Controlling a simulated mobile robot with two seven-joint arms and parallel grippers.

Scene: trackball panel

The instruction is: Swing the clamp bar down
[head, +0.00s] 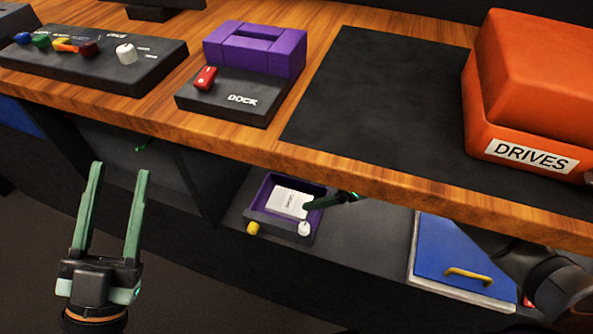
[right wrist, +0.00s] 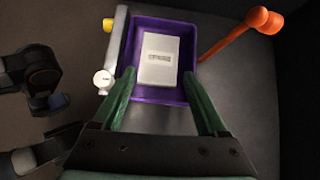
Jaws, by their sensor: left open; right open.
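A purple tray (head: 263,193) sits on the lower shelf with a white labelled block (head: 291,203) in it. The right wrist view shows the tray (right wrist: 194,30) and block (right wrist: 159,60) from above. An orange bar with a round end (right wrist: 235,38), apparently the clamp bar, slants up and away from the tray's right side there; I cannot make it out in the head view. My right gripper (right wrist: 160,77) is open over the tray, its fingers either side of the block's near end, with nothing held. My left gripper (head: 119,170) is open and empty, away at the lower left.
A grey strip (right wrist: 115,55) with a yellow knob (head: 253,229) and a white knob (head: 304,228) edges the tray. The wooden tabletop (head: 190,125) overhangs the shelf. A blue panel with yellow handle (head: 465,250) is at right. An orange DRIVES box (head: 530,80) stands above.

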